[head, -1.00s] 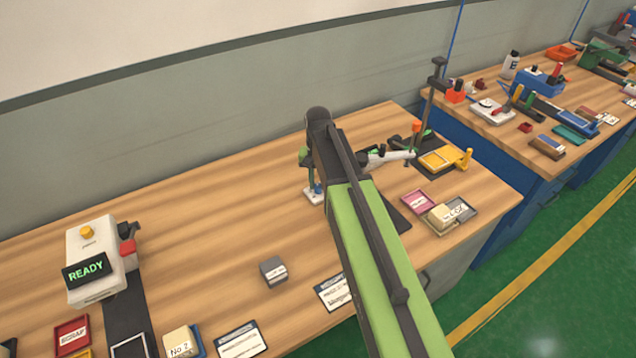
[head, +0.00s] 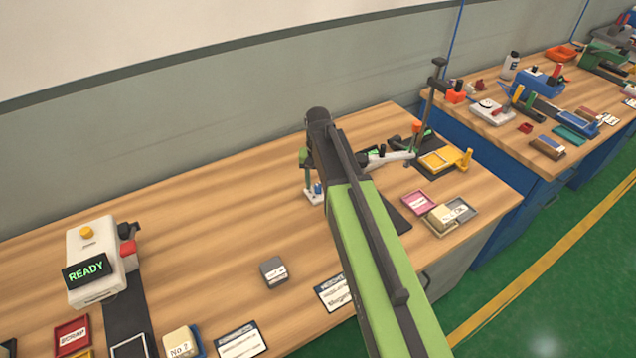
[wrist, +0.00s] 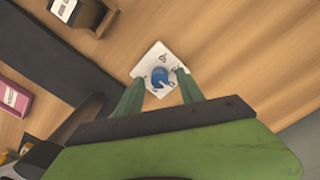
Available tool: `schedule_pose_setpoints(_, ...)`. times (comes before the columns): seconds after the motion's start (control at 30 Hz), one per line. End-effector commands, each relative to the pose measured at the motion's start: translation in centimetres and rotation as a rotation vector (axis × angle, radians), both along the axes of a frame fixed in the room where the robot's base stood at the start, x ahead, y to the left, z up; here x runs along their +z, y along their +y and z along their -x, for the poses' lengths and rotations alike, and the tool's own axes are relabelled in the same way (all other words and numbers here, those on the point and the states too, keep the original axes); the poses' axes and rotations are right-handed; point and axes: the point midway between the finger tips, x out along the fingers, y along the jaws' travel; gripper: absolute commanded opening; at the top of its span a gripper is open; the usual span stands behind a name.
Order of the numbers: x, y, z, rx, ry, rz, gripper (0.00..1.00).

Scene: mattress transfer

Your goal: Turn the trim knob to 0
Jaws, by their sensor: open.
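The trim knob (wrist: 160,76) is a round blue knob on a small white plate (wrist: 148,62) with dark marks around it. In the wrist view it sits between and just beyond the two green fingertips of my open gripper (wrist: 158,84). Its pointer and the numbers are too small to read. In the head view the white plate (head: 312,197) and a bit of the blue knob (head: 318,188) show beside my gripper (head: 311,178), partly hidden by my arm. I cannot tell whether the fingers touch the knob.
A grey-white arm-like fixture (head: 388,158) and a yellow tray (head: 440,160) stand to the right. Pink (head: 416,203) and beige blocks lie nearer the right edge. A READY box (head: 92,262) stands at the left.

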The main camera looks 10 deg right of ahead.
Motion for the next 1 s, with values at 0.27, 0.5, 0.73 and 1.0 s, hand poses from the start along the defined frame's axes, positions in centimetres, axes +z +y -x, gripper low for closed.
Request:
schedule_pose_setpoints(0.27,1.1,0.0,0.0,0.0,0.0,0.0,0.45)
schedule_pose_setpoints(0.5,5.3,0.0,0.0,0.0,0.0,0.0,0.45)
schedule_pose_setpoints(0.73,10.6,0.0,0.0,0.0,0.0,0.0,0.45)
schedule_pose_setpoints(1.0,16.3,0.0,0.0,0.0,0.0,0.0,0.45)
